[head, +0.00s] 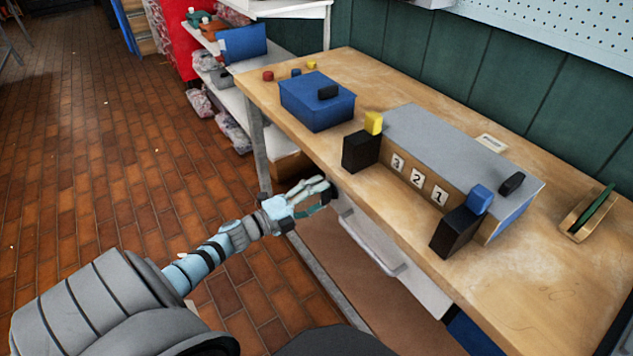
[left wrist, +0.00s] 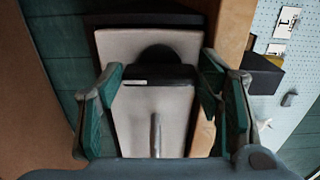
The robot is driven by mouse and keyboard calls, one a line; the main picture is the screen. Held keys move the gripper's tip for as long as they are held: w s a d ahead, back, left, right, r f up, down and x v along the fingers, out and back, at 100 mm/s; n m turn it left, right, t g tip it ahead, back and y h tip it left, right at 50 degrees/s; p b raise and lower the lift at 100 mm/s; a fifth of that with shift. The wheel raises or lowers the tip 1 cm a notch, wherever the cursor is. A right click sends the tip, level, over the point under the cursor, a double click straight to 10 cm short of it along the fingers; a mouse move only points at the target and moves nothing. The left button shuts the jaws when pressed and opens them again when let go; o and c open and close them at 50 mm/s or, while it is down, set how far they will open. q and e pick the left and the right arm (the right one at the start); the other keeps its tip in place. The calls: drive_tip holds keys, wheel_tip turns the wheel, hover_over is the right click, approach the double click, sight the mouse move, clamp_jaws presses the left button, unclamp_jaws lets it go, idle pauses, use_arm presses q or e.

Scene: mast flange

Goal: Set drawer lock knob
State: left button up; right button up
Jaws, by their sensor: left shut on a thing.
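The grey drawer (head: 405,270) hangs under the front edge of the workbench and looks shut. My left gripper (head: 324,193) is at its left end, just below the bench edge. In the left wrist view, the two green-grey fingers stand on either side of a dark lock knob (left wrist: 158,75) with a bar shape on a pale panel. The fingertips close on the bar's two ends, so the gripper is shut on the knob. In the head view the fingers hide most of the knob. Any marks around it are too small to read. My right gripper is not in view.
The workbench (head: 560,290) carries a blue box (head: 318,103), a grey-topped case (head: 440,135) with number cards, black blocks (head: 455,233) and a wooden holder (head: 588,215). A shelf (head: 225,95) stands behind at left. The brick floor at left is clear.

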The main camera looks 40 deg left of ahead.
use_arm(q)
drive_tip(key=o, duration=1.2)
drive_tip(key=shift+c, duration=0.2)
drive_tip(key=v, duration=1.2)
